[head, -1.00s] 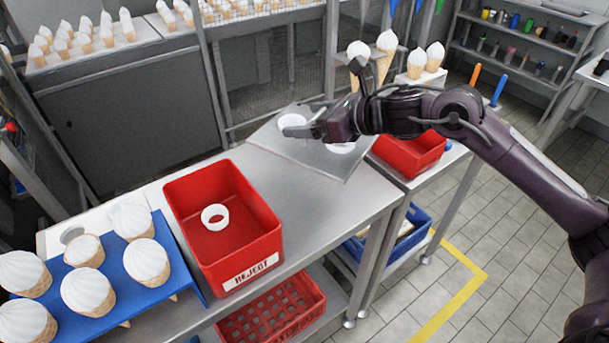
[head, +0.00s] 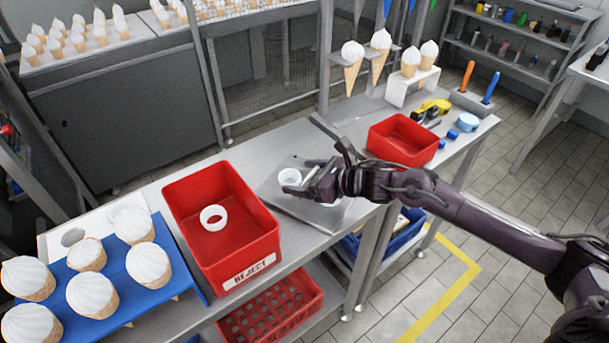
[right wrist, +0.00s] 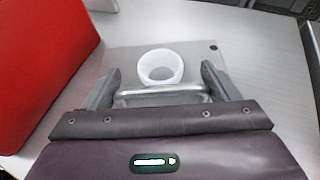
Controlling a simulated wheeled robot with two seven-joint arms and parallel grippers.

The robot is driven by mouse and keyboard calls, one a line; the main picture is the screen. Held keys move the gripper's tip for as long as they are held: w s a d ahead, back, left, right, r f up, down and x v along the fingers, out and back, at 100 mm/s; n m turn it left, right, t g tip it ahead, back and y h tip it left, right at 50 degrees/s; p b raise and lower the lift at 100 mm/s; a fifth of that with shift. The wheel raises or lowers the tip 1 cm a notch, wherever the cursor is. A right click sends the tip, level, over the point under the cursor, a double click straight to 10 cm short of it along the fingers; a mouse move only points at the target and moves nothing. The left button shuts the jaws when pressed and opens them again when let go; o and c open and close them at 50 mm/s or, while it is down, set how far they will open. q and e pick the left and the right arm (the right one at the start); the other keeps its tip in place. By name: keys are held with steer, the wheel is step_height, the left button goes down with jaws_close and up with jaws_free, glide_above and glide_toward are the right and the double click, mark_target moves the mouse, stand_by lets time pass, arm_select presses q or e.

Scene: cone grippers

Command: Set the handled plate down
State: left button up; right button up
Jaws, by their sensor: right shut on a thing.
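The handled plate (head: 300,208) is a thin grey metal sheet over the steel worktable, right of the reject bin. A white ring-like cup (head: 289,176) stands on it. In the right wrist view the plate (right wrist: 205,53) lies beyond my fingers, with the cup (right wrist: 160,66) near its middle. My right gripper (head: 308,176) is shut on the plate's metal handle (right wrist: 160,90), which spans between the fingers. The gripper and wrist hide part of the plate in the head view. I cannot tell whether its underside touches the table. My left gripper is not in view.
The red reject bin (head: 185,190) with a white ring (head: 213,217) inside stands close on the left. A smaller red bin (head: 405,140) is at the back right. A blue cone tray (head: 120,300) is at the front left. Bare tabletop lies behind the plate.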

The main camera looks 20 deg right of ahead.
stand_by(0.3)
steer(key=shift+f, duration=0.15)
steer(key=o, duration=1.6)
steer(key=shift+s+f, duration=0.1)
steer(key=shift+c, duration=0.2)
steer(key=shift+r, duration=0.2)
steer(key=b+v, duration=0.2)
steer(key=v, duration=0.8)
steer(key=shift+d+f, duration=0.1)
steer(key=shift+d, duration=0.1)
steer(key=shift+s+d+r, duration=0.4)
steer(key=shift+s+r, duration=0.1)
steer(key=shift+s, duration=0.15)
